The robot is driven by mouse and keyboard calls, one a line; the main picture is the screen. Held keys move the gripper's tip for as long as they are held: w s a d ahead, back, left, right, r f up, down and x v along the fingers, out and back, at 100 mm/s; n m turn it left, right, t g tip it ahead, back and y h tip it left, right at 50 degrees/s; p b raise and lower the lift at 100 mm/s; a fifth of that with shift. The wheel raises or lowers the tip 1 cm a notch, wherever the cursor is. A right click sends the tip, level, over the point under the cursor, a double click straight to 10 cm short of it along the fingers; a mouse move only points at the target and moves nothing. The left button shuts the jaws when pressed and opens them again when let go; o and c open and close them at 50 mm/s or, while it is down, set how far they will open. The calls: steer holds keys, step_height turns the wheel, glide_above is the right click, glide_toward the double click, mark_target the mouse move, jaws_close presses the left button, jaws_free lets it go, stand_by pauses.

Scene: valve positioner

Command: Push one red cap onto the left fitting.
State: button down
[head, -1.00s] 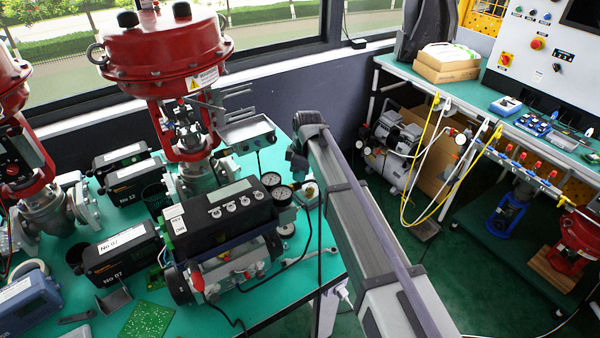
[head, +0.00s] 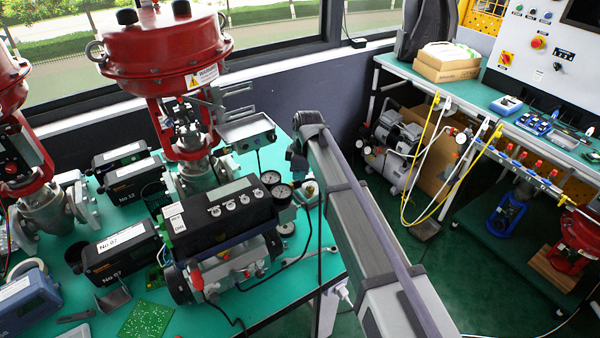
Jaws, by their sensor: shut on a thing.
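A black valve positioner (head: 222,208) with a small display and several round buttons is mounted in front of the large red actuator. Below its front edge is a metal assembly with small fittings (head: 238,266); they are too small to tell which is the left one. A red part (head: 196,279), possibly a red cap, shows at the left of this assembly. I cannot tell whether it is loose or seated. My arm reaches in from the lower right and bends beside the positioner's gauges. My gripper's fingertips and anything between them do not show.
Pressure gauges (head: 281,193) stand at the positioner's right. A green circuit board (head: 147,320), a blue device (head: 24,305) and a labelled black box (head: 118,252) crowd the green table's left. A black cable crosses the front.

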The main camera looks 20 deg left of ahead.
steer(key=shift+f+b, duration=0.4)
steer(key=shift+f, duration=0.05)
steer(key=c, duration=1)
jaws_free()
steer(key=shift+r, duration=0.2)
steer(key=r+p, duration=0.3)
steer(key=d+r+p, duration=0.1)
steer(key=r+p, duration=0.6)
steer(key=p, duration=0.1)
steer(key=shift+w+d+r, duration=0.1)
steer(key=shift+d+r, duration=0.05)
steer(key=shift+r, duration=0.1)
